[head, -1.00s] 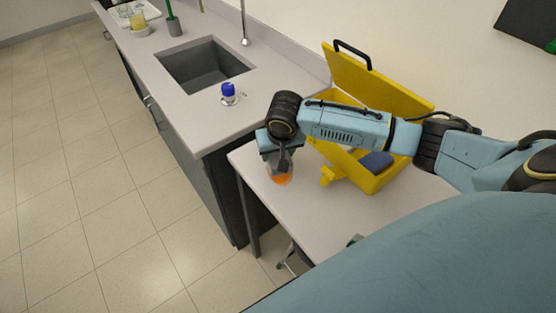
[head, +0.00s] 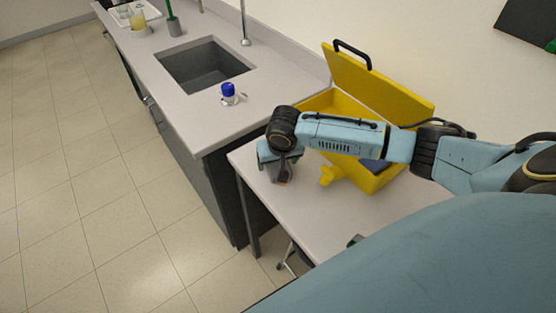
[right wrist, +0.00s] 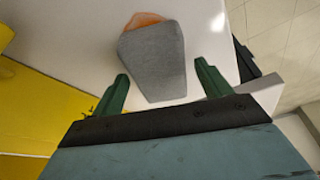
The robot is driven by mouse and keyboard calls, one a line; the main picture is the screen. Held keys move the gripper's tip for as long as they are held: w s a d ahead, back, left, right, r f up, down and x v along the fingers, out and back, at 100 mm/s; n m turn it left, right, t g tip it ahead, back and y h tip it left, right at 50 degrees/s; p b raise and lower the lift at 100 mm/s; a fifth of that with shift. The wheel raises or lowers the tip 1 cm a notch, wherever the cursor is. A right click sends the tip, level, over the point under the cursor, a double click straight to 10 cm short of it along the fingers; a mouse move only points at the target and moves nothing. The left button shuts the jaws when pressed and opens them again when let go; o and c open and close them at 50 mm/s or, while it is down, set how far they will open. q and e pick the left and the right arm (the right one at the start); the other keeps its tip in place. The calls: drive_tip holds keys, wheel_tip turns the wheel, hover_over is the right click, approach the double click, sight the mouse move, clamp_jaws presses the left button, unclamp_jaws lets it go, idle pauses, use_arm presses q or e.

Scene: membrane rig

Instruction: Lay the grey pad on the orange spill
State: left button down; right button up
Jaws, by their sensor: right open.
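The grey pad (right wrist: 155,62) is in the right wrist view, between the two green fingers of my right gripper (right wrist: 161,74), with gaps on both sides. My right gripper is open and also shows low over the table in the head view (head: 283,172). The orange spill (right wrist: 143,20) shows past the pad's far edge. The pad overlaps the rest of it in that view; whether it lies flat on it I cannot tell. In the head view only a trace of orange shows under the gripper. My left gripper is not in view.
A yellow case (head: 378,185) with its lid raised stands on the white table (head: 310,225), close right of my gripper, with a dark blue item (head: 374,165) inside. A counter with a sink (head: 203,66) and a blue-capped bottle (head: 229,91) lies to the left.

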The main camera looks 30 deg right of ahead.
drive_tip(key=p+v, duration=0.1)
drive_tip(key=v, duration=1.1)
drive_tip(key=shift+r, duration=0.1)
